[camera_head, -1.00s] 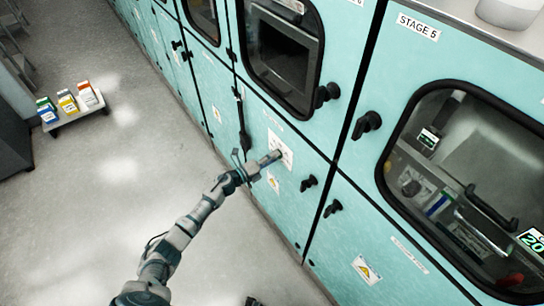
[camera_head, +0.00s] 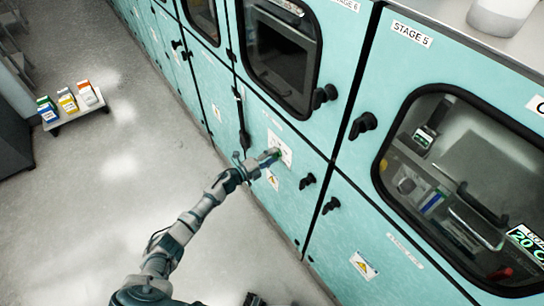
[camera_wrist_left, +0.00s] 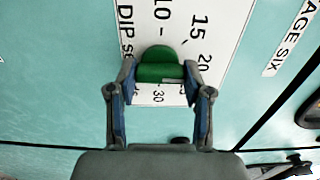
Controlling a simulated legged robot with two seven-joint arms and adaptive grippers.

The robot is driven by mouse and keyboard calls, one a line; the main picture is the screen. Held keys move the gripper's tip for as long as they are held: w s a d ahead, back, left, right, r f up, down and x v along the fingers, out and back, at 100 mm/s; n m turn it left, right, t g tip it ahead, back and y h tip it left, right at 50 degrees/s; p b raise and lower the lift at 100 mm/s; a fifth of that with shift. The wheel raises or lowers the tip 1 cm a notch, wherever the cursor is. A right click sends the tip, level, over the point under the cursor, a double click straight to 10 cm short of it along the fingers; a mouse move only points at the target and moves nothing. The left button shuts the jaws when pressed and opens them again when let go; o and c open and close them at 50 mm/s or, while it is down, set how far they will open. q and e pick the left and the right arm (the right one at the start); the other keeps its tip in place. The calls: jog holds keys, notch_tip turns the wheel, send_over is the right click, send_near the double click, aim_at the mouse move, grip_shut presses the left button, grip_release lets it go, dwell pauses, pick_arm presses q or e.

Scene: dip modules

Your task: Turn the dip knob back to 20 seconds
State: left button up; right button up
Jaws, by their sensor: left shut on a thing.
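The dip knob (camera_wrist_left: 158,70) is green, on a white dial label (camera_wrist_left: 195,35) on the teal cabinet front. My left gripper (camera_wrist_left: 158,76) is shut on the knob, one finger on each side. A small pale mark shows on the knob's lower edge, near the 30; its exact reading is unclear. My right gripper is not in view.
Black door handles (camera_head: 307,181) stick out to the right of the dial. A windowed door (camera_head: 460,185) marked STAGE 5 is at the right. A low cart (camera_head: 78,110) with coloured boxes stands at the far left. The grey floor between is clear.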

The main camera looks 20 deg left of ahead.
pick_arm(q)
jog(key=shift+a+f, duration=0.15)
jog(key=o, duration=1.2)
jog(key=shift+w, duration=0.1)
jog(key=shift+c, duration=0.2)
jog(key=shift+a, duration=0.1)
jog(key=v, duration=1.2)
jog(key=shift+f, duration=0.1)
